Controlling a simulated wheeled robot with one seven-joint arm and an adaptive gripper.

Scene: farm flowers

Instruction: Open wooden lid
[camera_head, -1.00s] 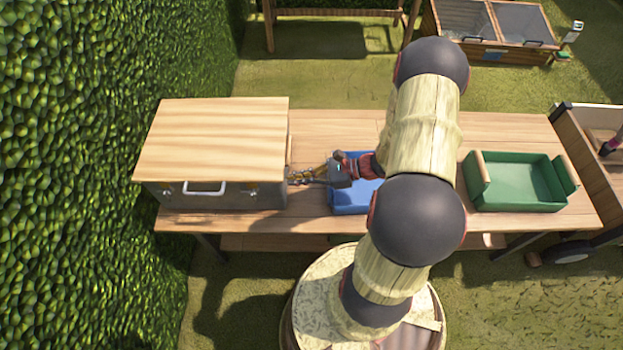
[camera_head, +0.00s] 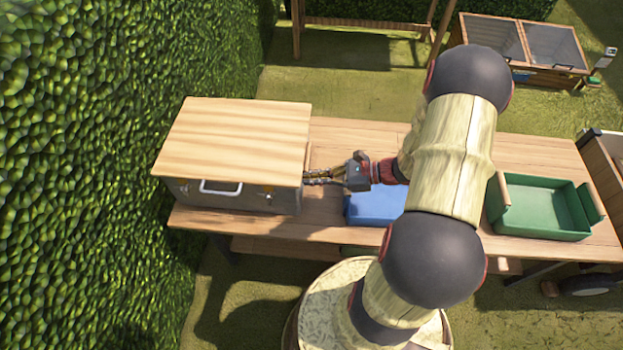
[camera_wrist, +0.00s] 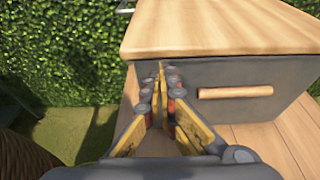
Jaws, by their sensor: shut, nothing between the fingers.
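The wooden lid (camera_head: 238,138) lies over the grey box (camera_head: 235,197) at the left end of the table. In the wrist view the lid (camera_wrist: 215,30) spans the top, above the box's side wall (camera_wrist: 225,73), which bears a wooden bar handle (camera_wrist: 236,91). My gripper (camera_head: 308,178) is at the box's right side, by the lid's right edge. In the wrist view its fingertips (camera_wrist: 160,68) are together and empty, just under the lid's near edge. I cannot tell whether they touch it.
A blue tray (camera_head: 372,206) is partly behind my arm. A green tray (camera_head: 545,208) stands at the table's (camera_head: 340,128) right. A hedge (camera_head: 90,150) rises close to the left of the box. Bare table lies behind the trays.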

